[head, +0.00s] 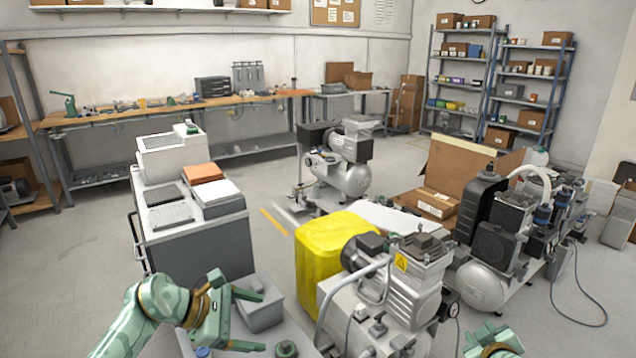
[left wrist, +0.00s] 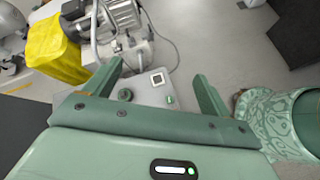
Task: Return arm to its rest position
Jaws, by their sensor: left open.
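My left gripper (head: 261,321) reaches in from the lower left of the head view, with its two green fingers spread apart. The left wrist view shows the same open fingers (left wrist: 158,72) with nothing held between them.
Another compressor (head: 485,285) stands at right. Floor is open at the left.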

